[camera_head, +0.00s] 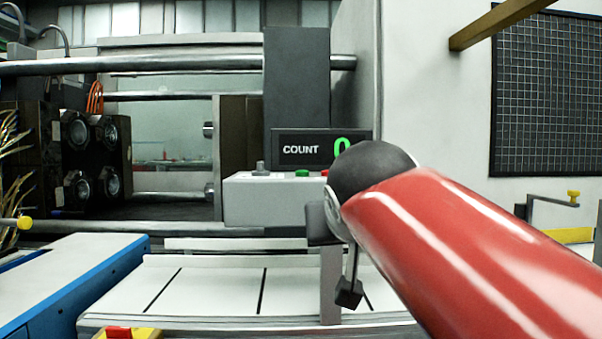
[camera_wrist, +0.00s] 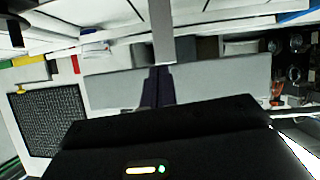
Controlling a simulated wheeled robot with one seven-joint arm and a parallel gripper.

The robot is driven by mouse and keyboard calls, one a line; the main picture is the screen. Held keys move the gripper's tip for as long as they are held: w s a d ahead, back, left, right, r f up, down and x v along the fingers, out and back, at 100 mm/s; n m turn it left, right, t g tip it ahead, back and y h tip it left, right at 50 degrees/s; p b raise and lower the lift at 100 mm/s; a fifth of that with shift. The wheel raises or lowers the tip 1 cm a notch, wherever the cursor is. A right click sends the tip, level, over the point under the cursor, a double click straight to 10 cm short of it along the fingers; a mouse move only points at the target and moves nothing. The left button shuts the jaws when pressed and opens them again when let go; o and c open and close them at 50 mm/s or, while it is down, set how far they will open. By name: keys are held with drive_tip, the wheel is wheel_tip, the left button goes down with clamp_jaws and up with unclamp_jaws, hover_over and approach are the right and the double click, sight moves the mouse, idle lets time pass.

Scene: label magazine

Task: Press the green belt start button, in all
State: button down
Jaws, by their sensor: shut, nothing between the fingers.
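The green button (camera_head: 302,173) sits on top of a grey control box (camera_head: 262,202) in the head view. A red button (camera_head: 325,172) beside it is partly covered by my arm, and a grey knob (camera_head: 260,168) stands to its left. My gripper (camera_wrist: 158,72) shows in the wrist view with its dark fingers shut together and empty. In the head view my red arm reaches in from the lower right and largely hides the gripper. I cannot make out the green button in the wrist view, so its distance from the fingertips is unclear.
A display (camera_head: 320,149) reading COUNT 0 stands behind the box. A white slatted belt (camera_head: 215,285) runs below it, with a grey post (camera_head: 330,285) at its front. A blue-edged white table (camera_head: 70,285) is at left. A black grid panel (camera_head: 545,95) hangs at right.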

drive_tip(key=w+a+r+t, duration=0.2)
drive_tip(key=r, duration=0.5)
drive_tip(key=w+a+r+t+b, duration=0.1)
drive_tip(key=a+r+t, duration=0.1)
drive_tip(key=r, duration=0.6)
drive_tip(key=shift+w+a+m+y, duration=0.4)
drive_tip(key=shift+a, duration=0.05)
drive_tip(key=p, duration=0.1)
hover_over(303, 178)
drive_tip(key=shift+w+d+f, duration=0.2)
drive_tip(key=shift+f, duration=0.45)
wheel_tip(303, 178, down, 3)
drive_tip(key=shift+a+r+b, duration=0.1)
drive_tip(key=shift+b, duration=0.45)
drive_tip(key=shift+f, duration=0.65)
drive_tip(key=shift+f, duration=0.1)
